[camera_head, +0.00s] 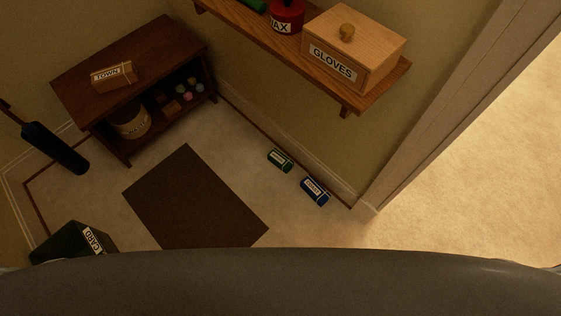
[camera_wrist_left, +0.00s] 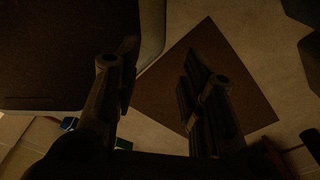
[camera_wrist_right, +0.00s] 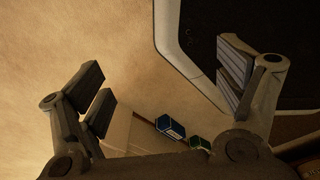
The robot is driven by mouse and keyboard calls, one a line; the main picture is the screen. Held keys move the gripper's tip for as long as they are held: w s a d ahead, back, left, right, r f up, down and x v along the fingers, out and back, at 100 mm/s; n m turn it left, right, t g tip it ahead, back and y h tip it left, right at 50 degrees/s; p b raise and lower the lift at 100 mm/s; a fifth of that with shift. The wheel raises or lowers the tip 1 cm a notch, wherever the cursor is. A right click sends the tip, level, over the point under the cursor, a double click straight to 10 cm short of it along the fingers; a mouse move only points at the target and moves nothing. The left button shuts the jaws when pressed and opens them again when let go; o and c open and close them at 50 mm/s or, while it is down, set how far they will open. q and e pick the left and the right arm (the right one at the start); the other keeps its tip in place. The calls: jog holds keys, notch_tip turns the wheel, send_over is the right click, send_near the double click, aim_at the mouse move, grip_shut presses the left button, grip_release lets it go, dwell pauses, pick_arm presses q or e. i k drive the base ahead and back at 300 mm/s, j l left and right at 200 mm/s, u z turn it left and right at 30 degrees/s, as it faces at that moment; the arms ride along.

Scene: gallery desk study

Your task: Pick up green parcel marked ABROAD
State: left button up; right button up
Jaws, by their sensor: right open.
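A small green parcel (camera_head: 280,160) with a pale label lies on the floor near the wall in the head view; its lettering is too small to read. It also shows partly in the right wrist view (camera_wrist_right: 198,142), low in the picture, and in the left wrist view (camera_wrist_left: 123,144). My right gripper (camera_wrist_right: 165,85) is open and empty, apart from the parcel. My left gripper (camera_wrist_left: 158,85) has its fingers spread, with nothing between them but floor and mat behind. Neither gripper shows in the head view.
A blue labelled parcel (camera_head: 314,191) lies beside the green one. A shelf with a GLOVES box (camera_head: 354,50) juts out above. A low cabinet (camera_head: 75,72) bears a TOWN parcel (camera_head: 114,77). A brown mat (camera_head: 195,200) and a CARD bin (camera_head: 68,240) are nearby. An open doorway is at right.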

aim_at(279, 159)
jog(key=i+j, duration=0.2)
jog(key=i+j+z, duration=0.15)
jog(key=j, duration=0.3)
jog(key=i+j, duration=0.25)
jog(key=j+z, duration=0.05)
jog(key=j, duration=0.05)
